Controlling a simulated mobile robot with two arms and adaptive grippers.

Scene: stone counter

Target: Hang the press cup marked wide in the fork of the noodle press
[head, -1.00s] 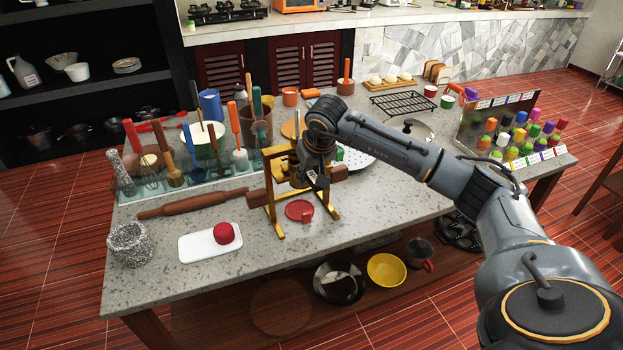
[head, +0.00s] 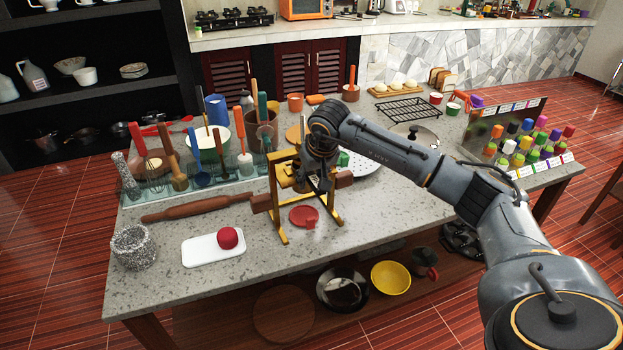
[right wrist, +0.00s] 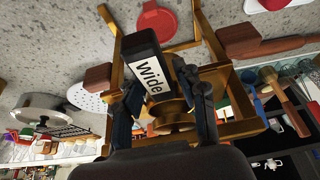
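The noodle press (head: 279,215) is a yellow metal frame with brown wooden handles, standing near the counter's front edge. The round brass cup lies among the press's bars (right wrist: 238,126). Whether it rests in the fork or is just above it, I cannot tell. My left gripper is not in view.
A perforated white plate (head: 366,164) is behind right. Counter right of the press is clear.

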